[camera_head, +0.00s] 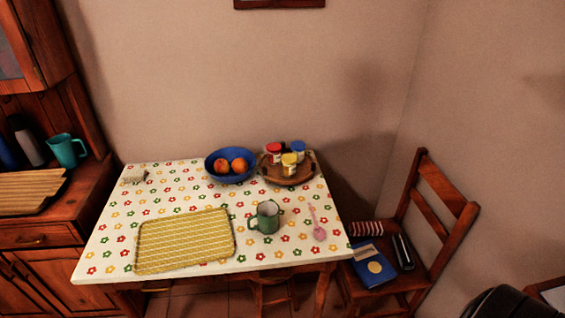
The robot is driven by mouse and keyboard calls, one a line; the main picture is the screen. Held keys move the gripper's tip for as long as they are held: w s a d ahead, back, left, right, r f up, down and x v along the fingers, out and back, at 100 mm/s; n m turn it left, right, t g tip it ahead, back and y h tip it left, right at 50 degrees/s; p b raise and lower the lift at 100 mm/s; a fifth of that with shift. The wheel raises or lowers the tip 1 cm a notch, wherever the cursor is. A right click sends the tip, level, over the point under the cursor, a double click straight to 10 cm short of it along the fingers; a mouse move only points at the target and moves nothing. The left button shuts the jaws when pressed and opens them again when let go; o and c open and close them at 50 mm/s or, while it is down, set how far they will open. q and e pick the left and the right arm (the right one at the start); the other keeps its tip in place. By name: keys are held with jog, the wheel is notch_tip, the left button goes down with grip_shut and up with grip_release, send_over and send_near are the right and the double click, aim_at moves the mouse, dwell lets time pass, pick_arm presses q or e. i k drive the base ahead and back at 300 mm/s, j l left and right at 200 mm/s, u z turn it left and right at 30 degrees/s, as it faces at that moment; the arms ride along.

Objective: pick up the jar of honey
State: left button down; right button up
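Small jars stand together on a round wooden tray (272,176) at the back right of the table. One has a red lid (274,148), one a blue lid (298,146), and one a yellow lid (289,159) in front of them. Something dark shows between the red and blue lids, partly hidden. The labels are too small to read, so I cannot tell for sure which jar holds honey.
The table (190,192) has a flowered cloth. A blue bowl (231,179) of fruit stands left of the wooden tray. A green mug (267,217), a pink spoon (318,224) and a yellow tray (185,240) lie nearer. A wooden chair (440,200) holds books at right.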

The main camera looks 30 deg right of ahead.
aim_at(288, 161)
jog(key=i+l+z, duration=0.1)
jog(key=i+z, duration=0.35)
jog(key=i+j+z, duration=0.1)
jog(key=i+z, duration=0.3)
jog(key=i, duration=0.2)
